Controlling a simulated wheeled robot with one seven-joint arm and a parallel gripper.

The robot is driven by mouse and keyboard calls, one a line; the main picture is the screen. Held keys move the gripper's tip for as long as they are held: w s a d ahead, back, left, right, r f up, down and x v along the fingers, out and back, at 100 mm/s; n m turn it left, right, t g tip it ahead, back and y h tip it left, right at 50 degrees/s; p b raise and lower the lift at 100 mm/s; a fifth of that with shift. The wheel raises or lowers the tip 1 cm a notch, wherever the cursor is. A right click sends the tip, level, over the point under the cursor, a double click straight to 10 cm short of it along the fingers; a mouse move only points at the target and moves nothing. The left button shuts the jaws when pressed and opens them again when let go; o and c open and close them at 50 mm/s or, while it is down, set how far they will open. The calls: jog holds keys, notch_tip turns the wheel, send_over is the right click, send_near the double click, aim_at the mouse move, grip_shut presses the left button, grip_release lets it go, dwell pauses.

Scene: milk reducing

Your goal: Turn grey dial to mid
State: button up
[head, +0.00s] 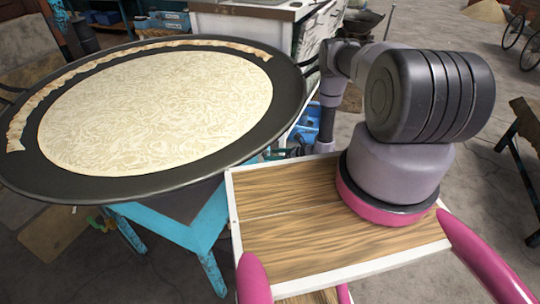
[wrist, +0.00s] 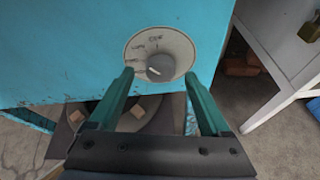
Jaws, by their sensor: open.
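The grey dial (wrist: 160,67) sits on a pale round plate (wrist: 146,44) on the front of a turquoise panel (wrist: 60,50) in the wrist view. A short white mark shows on the left part of the dial. Small lettering on the plate is too blurred to read surely. My gripper (wrist: 157,74) is open, with its two green fingers pointing at the panel. One fingertip is left of the dial and one right, with a gap showing on each side. The head view shows neither the dial nor the gripper.
A wide dark pan (head: 285,95) with pale liquid (head: 155,110) stands on a turquoise stand (head: 195,230) in the head view. A white table (wrist: 285,45) is right of the panel in the wrist view. Open floor lies between them.

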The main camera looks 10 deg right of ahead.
jog(key=shift+x, duration=0.95)
jog(key=shift+c, duration=0.4)
grip_shut()
jog(key=shift+n+t+h, duration=0.5)
jog(key=shift+n+t, duration=0.2)
jog(key=shift+n, duration=0.4)
jog(key=n, duration=0.1)
jog(key=n+t, duration=0.1)
jog(key=shift+s+a+f+n+t+h, duration=0.1)
jog(key=shift+s+n+t+h, duration=0.05)
jog(key=shift+n+t+h, duration=0.2)
jog(key=shift+n, duration=0.25)
